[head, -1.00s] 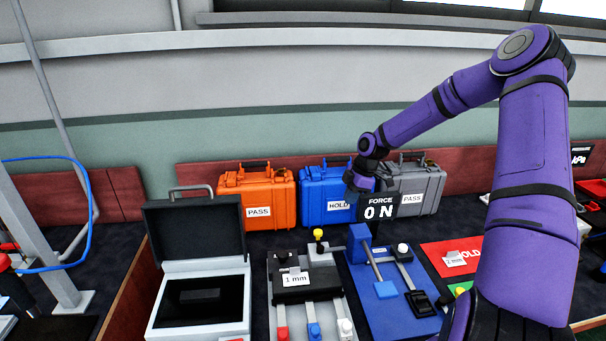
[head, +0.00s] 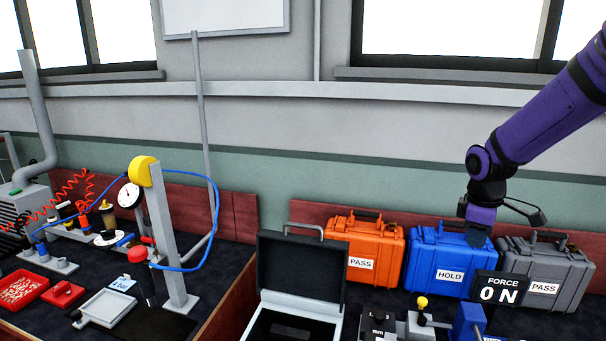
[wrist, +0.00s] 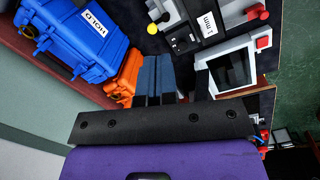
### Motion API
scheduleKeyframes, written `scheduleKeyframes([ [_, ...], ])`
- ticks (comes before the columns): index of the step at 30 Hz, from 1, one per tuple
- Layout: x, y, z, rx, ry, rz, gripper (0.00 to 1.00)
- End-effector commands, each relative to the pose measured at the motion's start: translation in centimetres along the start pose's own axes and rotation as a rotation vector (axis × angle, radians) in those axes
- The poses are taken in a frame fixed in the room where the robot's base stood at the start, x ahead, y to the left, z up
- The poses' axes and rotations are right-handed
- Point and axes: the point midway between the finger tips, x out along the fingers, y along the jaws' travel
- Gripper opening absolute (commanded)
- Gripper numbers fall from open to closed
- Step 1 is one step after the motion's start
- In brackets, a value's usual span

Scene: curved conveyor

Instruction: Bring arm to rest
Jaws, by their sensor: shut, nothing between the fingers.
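My purple arm comes in from the upper right of the head view. My gripper (head: 478,238) points down at the upper right part of the blue HOLD case (head: 425,265), overlapping it in the picture. Whether it touches the case cannot be told from the head view. In the wrist view, the two dark fingers (wrist: 156,78) lie side by side, shut and empty. The blue case (wrist: 78,38) is at the upper left there, apart from the fingers. The orange PASS case (head: 375,250) shows left of the blue one, and in the wrist view it (wrist: 125,78) is partly behind the fingers.
A grey PASS case (head: 560,275) stands right of the blue one, behind a FORCE 0 N display (head: 498,288). An open case with a black lid (head: 300,265) stands at front centre. A gauge post (head: 168,240) with a blue hose rises at left.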

Motion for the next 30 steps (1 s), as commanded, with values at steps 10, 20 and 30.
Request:
scheduleKeyframes([
  [10, -8.6, -6.9, 1.8, 0.278, 0.007, 0.137, 0.00],
  [20, -14.4, -14.2, 4.8, 0.557, 0.134, 0.209, 0.00],
  [30, -17.4, -21.5, 8.6, 0.815, 0.339, 0.173, 0.00],
])
